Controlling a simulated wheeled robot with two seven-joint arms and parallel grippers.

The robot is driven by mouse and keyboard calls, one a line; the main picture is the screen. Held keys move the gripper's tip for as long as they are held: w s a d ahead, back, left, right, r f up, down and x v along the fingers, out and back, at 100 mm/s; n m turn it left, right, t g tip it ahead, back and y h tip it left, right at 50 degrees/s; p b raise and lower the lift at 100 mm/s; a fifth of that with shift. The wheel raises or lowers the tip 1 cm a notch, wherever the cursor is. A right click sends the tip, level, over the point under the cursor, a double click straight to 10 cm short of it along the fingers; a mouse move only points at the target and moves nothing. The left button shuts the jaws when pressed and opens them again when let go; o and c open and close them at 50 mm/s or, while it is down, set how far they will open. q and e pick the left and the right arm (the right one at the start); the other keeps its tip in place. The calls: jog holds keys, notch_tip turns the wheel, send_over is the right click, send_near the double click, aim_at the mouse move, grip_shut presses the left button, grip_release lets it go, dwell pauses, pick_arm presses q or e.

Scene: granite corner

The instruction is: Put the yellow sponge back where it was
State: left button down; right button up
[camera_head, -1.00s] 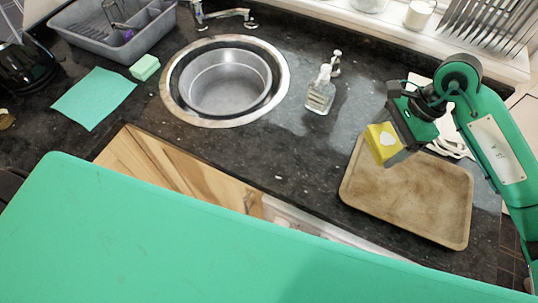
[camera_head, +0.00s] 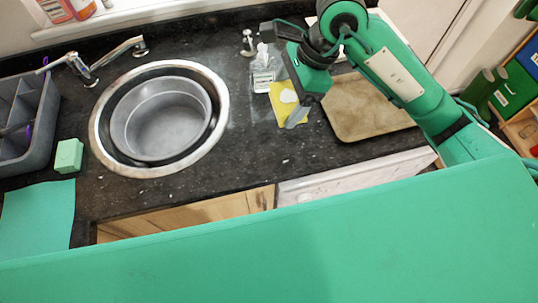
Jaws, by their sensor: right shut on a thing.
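The yellow sponge (camera_head: 282,105) with a pale patch on it is in the jaws of my right gripper (camera_head: 297,107). It is over the dark granite counter, between the sink and the brown tray, just in front of the clear soap dispenser (camera_head: 263,78). I cannot tell whether the sponge touches the counter. The gripper hides part of the sponge. My left gripper is not in view.
The round metal sink (camera_head: 222,125) is to the left. The brown tray (camera_head: 375,117) lies right of the sponge, partly under my arm. A green sponge (camera_head: 68,156), a teal cloth (camera_head: 38,215) and a grey rack (camera_head: 40,135) are at far left.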

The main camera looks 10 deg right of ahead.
jog(key=shift+f, duration=0.3)
notch_tip(320, 180, down, 6)
jog(key=p, duration=0.4)
send_over(278, 154)
jog(key=d, duration=0.1)
notch_tip(278, 154, down, 8)
jog(key=shift+s+d+f, duration=0.1)
jog(key=shift+d, duration=0.05)
notch_tip(278, 154, down, 5)
jog(key=shift+f+p, duration=0.1)
jog(key=shift+p, duration=0.55)
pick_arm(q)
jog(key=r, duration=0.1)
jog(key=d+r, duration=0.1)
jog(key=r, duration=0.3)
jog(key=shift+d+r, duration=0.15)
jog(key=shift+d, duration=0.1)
pick_arm(e)
jog(key=shift+f, duration=0.2)
jog(key=o, duration=0.9)
